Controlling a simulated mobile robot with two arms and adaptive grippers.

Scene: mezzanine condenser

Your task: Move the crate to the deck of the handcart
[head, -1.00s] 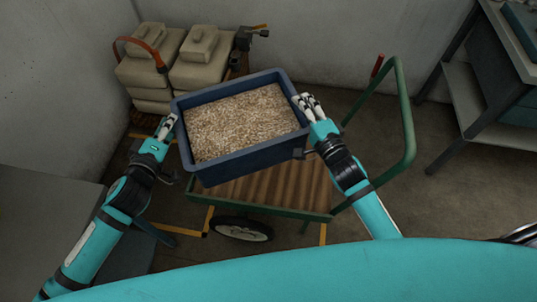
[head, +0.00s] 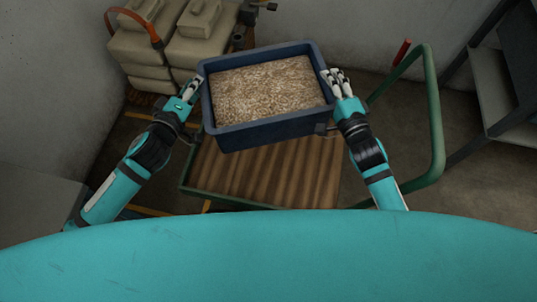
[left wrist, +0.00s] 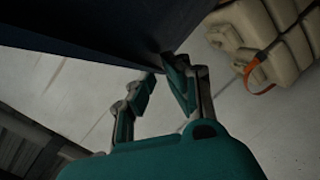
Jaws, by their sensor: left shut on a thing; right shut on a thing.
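The crate (head: 270,133) is dark blue and filled with pale brown granules. It is held up between my two grippers, over the far part of the handcart's deck (head: 262,180), which is brown and ribbed. My left gripper (head: 193,88) is shut on the crate's left rim. My right gripper (head: 332,82) is shut on its right rim. In the left wrist view the left gripper's fingers (left wrist: 163,80) meet the edge of the dark crate wall (left wrist: 110,30). The crate hides the far part of the deck.
The handcart's green handle (head: 437,130) rises at the right. Beige containers (head: 170,40) with an orange strap stand at the back left. A grey shelf unit (head: 500,100) is at the far right. A grey surface (head: 35,205) lies at the left.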

